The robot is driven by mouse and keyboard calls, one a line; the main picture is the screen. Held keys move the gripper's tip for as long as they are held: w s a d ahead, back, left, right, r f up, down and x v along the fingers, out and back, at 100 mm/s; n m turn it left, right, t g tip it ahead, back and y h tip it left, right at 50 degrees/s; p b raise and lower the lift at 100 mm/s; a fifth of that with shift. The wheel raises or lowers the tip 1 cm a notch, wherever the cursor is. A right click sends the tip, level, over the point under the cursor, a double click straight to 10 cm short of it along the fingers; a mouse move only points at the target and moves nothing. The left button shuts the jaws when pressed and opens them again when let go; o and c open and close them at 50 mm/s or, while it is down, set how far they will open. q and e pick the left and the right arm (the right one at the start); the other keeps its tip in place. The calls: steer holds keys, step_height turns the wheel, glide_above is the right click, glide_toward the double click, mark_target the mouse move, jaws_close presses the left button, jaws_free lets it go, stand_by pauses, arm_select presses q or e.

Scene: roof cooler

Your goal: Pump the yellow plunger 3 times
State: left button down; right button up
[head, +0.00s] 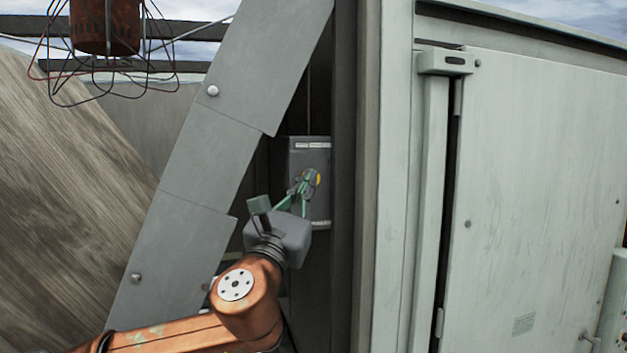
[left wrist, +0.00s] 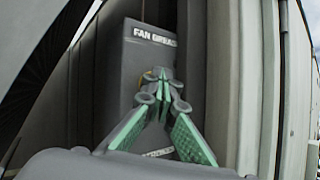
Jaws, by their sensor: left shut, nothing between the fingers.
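The yellow plunger (head: 318,178) shows as a small yellow patch on the front of a grey box in a recess. My left gripper (head: 308,176) is shut and empty, its fingertips in front of the plunger and covering most of it. In the left wrist view the shut fingertips (left wrist: 162,75) point at the box (left wrist: 135,50), which is labelled "FAN GREAS" with the rest cut off or hidden. Only a sliver of yellow shows beside the fingers there. I cannot tell whether the fingertips touch the plunger. My right gripper is not in view.
A slanted grey metal panel (head: 215,150) stands left of the recess. A pale cabinet with a door (head: 550,180) stands to the right, its frame close beside the box. The recess is narrow. A rusty cylinder in a wire cage (head: 105,25) hangs at top left.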

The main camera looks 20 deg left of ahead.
arm_select(q)
steer(key=shift+w+a, duration=0.1)
steer(key=shift+w, duration=0.05)
stand_by(0.4)
steer(key=shift+w+a, duration=0.2)
steer(key=shift+a, duration=0.05)
steer(key=shift+d+f, duration=0.1)
steer(key=shift+f, duration=0.1)
stand_by(0.5)
steer(key=shift+s, duration=0.1)
steer(key=shift+s+d, duration=0.9)
steer(key=shift+s, duration=0.3)
steer(key=shift+s+d, duration=0.85)
steer(key=shift+s, duration=0.35)
